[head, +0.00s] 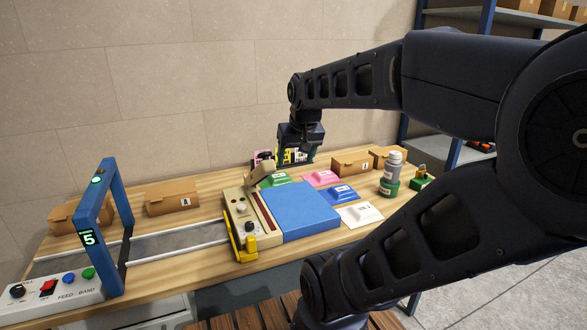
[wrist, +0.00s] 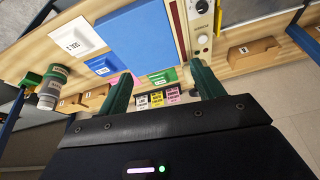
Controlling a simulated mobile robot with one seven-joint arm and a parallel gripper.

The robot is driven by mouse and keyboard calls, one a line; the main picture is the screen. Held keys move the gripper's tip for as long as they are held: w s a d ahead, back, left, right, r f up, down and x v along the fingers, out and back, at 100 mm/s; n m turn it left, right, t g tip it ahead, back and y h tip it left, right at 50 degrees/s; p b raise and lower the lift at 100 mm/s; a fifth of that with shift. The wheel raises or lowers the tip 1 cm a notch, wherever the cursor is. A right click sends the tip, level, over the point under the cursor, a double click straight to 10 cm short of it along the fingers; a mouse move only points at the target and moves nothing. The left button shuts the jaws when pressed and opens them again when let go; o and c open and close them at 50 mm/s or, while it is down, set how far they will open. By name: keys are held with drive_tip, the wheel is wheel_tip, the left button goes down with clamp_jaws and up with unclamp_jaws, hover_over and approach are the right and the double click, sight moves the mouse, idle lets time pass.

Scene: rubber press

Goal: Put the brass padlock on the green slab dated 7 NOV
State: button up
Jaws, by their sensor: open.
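A small brass-coloured thing (head: 421,169), likely the padlock, sits on a green block (head: 420,183) at the table's right end, beside a bottle. The green block also shows in the wrist view (wrist: 33,78). A green slab (head: 274,180) with a white label lies behind the blue pad; its date is too small to read. It also shows in the wrist view (wrist: 163,76), between my finger tips in the picture. My gripper (wrist: 160,74) is open and empty, above the table's back part. In the head view its fingers are hard to make out.
Pink (head: 321,178), blue (head: 342,194) and white (head: 361,214) slabs lie right of the blue pad (head: 297,209). A grey-green bottle (head: 390,178) stands near the padlock. Cardboard boxes (head: 352,164), coloured cards (wrist: 157,98) and a blue frame (head: 118,205) stand on the table.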

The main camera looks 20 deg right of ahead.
drive_tip(key=shift+n, duration=0.6)
drive_tip(key=s, duration=0.1)
drive_tip(key=s+a+f, duration=0.1)
drive_tip(key=s+a, duration=0.1)
drive_tip(key=shift+s+a+f, duration=0.15)
drive_tip(key=shift+s+f, duration=0.1)
idle(0.5)
